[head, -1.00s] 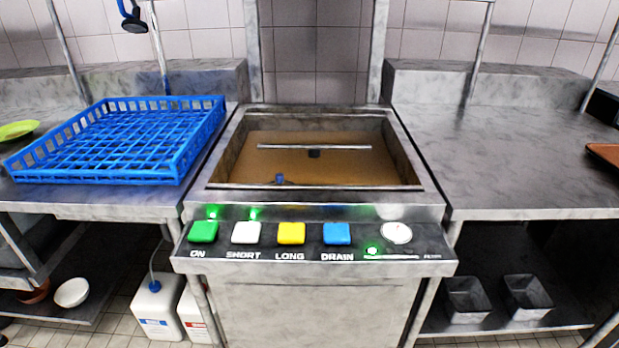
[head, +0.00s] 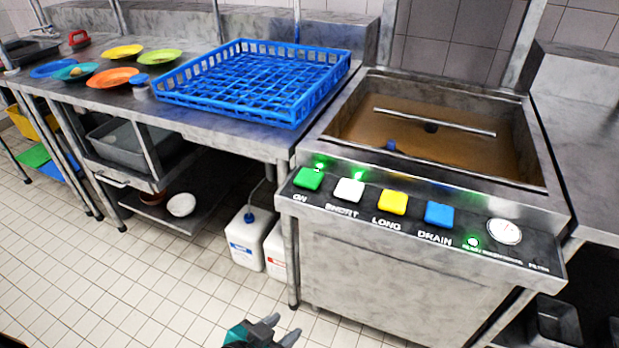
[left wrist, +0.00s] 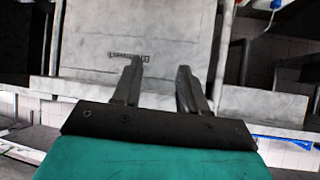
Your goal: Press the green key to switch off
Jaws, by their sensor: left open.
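The green key (head: 308,179) is at the left end of the machine's control panel (head: 400,222), above the word ON. A small green light (head: 320,166) glows behind it. My left gripper (head: 283,328) is at the bottom of the head view, low in front of the machine, well below and apart from the green key. In the left wrist view its two fingers (left wrist: 157,88) stand apart with nothing between them. The grey machine front is beyond them. My right gripper is not in view.
White (head: 349,190), yellow (head: 393,202) and blue (head: 439,214) keys sit right of the green one. A blue rack (head: 296,115) stands on the left counter, with several coloured plates farther left. White canisters (head: 247,240) stand below. The tiled floor (head: 150,285) is clear.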

